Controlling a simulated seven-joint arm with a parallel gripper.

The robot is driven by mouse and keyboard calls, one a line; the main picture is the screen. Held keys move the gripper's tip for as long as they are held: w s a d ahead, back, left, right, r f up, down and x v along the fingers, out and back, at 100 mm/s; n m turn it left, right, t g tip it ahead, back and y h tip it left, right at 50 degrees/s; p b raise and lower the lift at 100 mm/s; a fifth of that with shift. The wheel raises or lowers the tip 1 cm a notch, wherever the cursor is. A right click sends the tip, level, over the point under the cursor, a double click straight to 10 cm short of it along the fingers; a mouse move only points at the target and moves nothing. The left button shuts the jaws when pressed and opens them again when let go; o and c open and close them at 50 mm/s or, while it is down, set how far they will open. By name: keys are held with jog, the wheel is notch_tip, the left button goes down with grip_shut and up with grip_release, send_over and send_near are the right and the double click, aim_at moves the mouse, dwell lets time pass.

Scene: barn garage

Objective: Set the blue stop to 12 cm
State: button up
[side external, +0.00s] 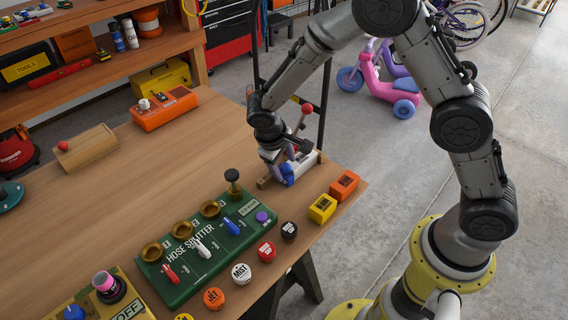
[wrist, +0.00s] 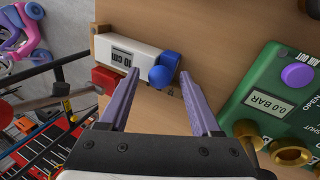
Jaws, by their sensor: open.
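The blue stop (wrist: 166,68) sits at the end of a white scale bar (wrist: 135,58) on a wooden base. Its small display (wrist: 124,59) appears upside down in the wrist view and reads 10 cm. The stop also shows in the side view (side external: 287,172), below my gripper. My gripper (wrist: 159,78) is open, with its two purple fingers apart and the stop's round knob between and just beyond their tips. I cannot tell if a finger touches it. In the side view my gripper (side external: 290,153) hangs over the bar and hides part of it.
A red block (wrist: 106,80) and a red-knobbed lever (side external: 307,108) stand close to the bar. The green hose splitter (side external: 215,262) lies nearby, with brass cups and toggles. Yellow (side external: 322,208) and orange (side external: 344,186) boxes sit near the table edge.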

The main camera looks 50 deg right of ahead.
grip_shut()
dwell(0.3)
dwell(1.1)
